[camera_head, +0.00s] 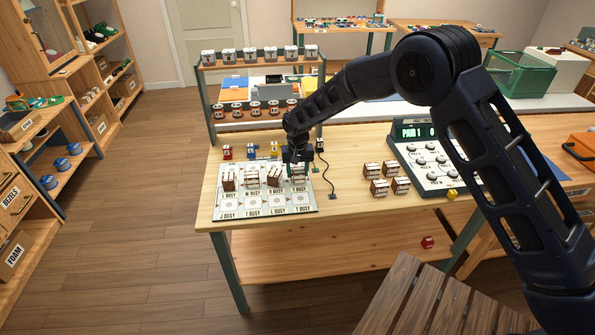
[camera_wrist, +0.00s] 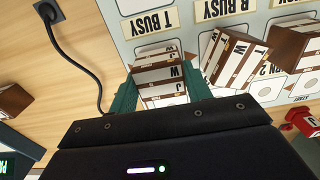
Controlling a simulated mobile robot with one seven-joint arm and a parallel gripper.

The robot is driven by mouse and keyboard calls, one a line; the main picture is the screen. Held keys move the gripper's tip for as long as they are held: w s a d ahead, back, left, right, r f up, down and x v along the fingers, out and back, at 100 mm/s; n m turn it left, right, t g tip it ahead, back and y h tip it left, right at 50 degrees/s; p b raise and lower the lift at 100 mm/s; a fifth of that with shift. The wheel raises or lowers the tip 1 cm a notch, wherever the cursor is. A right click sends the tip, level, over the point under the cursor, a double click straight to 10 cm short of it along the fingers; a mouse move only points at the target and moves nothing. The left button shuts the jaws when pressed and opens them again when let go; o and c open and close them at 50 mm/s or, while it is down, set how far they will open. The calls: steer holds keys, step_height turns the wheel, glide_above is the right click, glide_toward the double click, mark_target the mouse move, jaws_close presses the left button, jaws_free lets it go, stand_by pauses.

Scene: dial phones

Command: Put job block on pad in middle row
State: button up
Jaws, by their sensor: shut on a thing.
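My gripper (camera_head: 298,165) is over the right-hand column of the pale grey pad sheet (camera_head: 307,208). In the wrist view its green fingers (camera_wrist: 160,92) are closed on the sides of a brown-and-white striped block (camera_wrist: 160,72) marked J and W. The block is beside the upside-down "T BUSY" label; I cannot tell whether it touches the sheet. Other brown-and-white blocks (camera_head: 228,178) stand to its left in the same row. One, a lettered block (camera_wrist: 235,57), is close beside the held block in the wrist view. The front row of pads is clear of blocks.
Several striped blocks (camera_head: 378,188) stand on the table right of the sheet, before a grey console (camera_head: 434,160). A black cord (camera_head: 332,180) runs right of the sheet. A two-tier rack (camera_head: 262,124) with several blocks stands behind. Small coloured items (camera_head: 251,150) line the sheet's rear.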

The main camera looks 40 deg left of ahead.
mark_target(297, 170)
steer(key=shift+f, duration=0.15)
steer(key=o, duration=1)
step_height(297, 170, up, 12)
steer(key=shift+r, duration=0.15)
